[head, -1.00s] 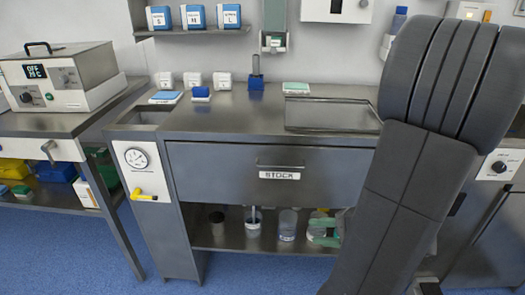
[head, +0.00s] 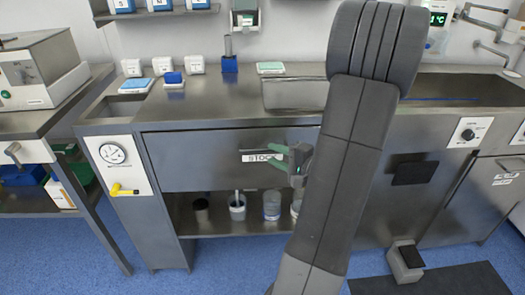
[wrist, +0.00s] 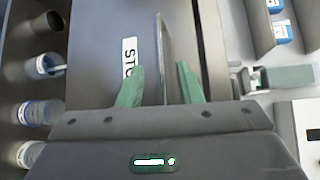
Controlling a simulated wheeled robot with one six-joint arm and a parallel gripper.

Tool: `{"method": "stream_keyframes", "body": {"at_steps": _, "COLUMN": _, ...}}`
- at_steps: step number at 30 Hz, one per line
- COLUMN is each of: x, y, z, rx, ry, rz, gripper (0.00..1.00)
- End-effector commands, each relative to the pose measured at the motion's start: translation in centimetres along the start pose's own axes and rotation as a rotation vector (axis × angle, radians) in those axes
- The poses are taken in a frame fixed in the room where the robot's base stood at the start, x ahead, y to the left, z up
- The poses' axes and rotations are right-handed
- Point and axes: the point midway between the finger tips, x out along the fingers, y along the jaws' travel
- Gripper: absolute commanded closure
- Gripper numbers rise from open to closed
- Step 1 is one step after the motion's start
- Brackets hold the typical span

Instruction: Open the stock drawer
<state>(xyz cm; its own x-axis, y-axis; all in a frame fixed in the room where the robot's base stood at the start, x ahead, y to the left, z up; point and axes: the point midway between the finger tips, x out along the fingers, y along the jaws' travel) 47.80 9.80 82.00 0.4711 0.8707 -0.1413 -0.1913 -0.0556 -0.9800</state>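The stock drawer (head: 200,160) is a wide grey metal front under the worktop, and it looks shut. Its white STOCK label (head: 256,156) is partly hidden by my gripper in the head view, and the label also shows in the wrist view (wrist: 129,55). The bar handle (wrist: 164,55) stands out from the drawer front next to the label. My gripper (wrist: 160,68) is open, with one green finger on each side of the handle and visible gaps to it. In the head view, my gripper (head: 273,156) is at the drawer front, and my arm hides the drawer's right part.
The worktop (head: 200,108) above holds small boxes and a tray. A shelf below the drawer holds several jars (head: 271,206). A gauge panel with a yellow valve handle (head: 122,189) is at left. A pedal (head: 405,260) stands on the floor at right.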

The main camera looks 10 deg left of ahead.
Motion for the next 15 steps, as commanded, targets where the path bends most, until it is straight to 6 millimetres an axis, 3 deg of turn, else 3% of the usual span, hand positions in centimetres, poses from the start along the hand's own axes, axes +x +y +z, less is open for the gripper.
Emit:
{"method": "stream_keyframes", "body": {"at_steps": 6, "x": 3.5, "y": 0.0, "z": 0.1, "rx": 0.000, "ry": -0.004, "rz": 0.001, "gripper": 0.68}}
{"method": "stream_keyframes", "body": {"at_steps": 15, "x": 5.3, "y": 0.0, "z": 0.0, "rx": 0.000, "ry": 0.000, "rz": 0.001, "gripper": 0.68}}
